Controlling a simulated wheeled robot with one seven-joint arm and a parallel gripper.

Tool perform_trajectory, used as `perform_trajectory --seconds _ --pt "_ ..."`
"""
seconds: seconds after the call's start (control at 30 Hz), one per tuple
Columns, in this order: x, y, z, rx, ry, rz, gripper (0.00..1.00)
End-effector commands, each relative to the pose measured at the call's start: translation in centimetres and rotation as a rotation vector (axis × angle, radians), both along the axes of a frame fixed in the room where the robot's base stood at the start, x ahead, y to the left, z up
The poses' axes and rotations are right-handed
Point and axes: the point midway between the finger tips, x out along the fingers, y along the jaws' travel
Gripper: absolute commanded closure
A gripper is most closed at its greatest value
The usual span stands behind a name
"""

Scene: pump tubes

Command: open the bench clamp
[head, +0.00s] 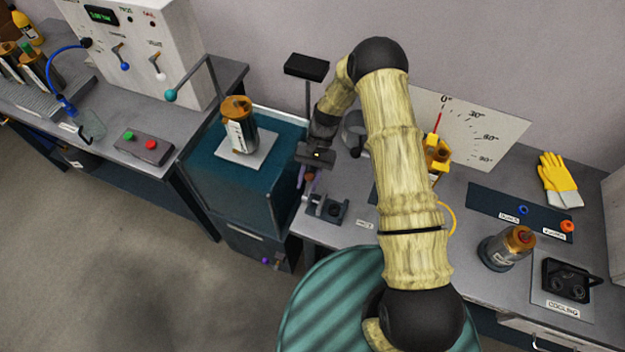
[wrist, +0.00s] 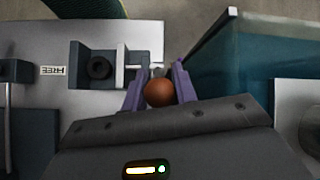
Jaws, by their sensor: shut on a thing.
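The bench clamp (head: 327,208) is a dark grey block with a round hole, at the left front of the right-hand bench. In the wrist view the clamp (wrist: 99,64) shows its block, the hole and a pale jaw with a screw on its right side. A brown ball knob (wrist: 159,93) at the screw's end sits between the purple fingers of my gripper (wrist: 158,78). My gripper is shut on this knob. In the head view my gripper (head: 307,177) points down beside the clamp, and my arm hides part of the bench.
A "FREE" label (wrist: 53,71) lies beside the clamp. A dark lamp-like stand (head: 306,68) rises behind my gripper. Another tube (head: 508,247) stands on the bench at right.

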Motion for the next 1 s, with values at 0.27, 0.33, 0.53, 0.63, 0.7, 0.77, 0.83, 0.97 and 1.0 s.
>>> perform_trajectory --seconds 0.27,0.33,0.53,0.63,0.7,0.77,0.83,0.97,1.0 --pt "0.1 -0.1 0.0 -0.002 0.001 -0.001 1.0" --pt "0.1 -0.1 0.0 -0.002 0.001 -0.001 1.0" --pt "0.0 -0.1 0.0 0.0 0.001 -0.001 0.5" --pt "0.0 -0.1 0.0 0.0 0.001 -0.001 0.5" --pt "0.0 0.0 0.0 0.0 0.001 -0.001 0.5" --pt "0.1 -0.1 0.0 0.0 0.001 0.0 0.5" --pt "0.3 -0.1 0.2 0.0 0.0 0.0 0.5" --pt "1.1 -0.5 1.1 0.0 -0.002 -0.001 0.5" --pt "1.4 -0.6 1.5 0.001 -0.003 -0.002 0.5"
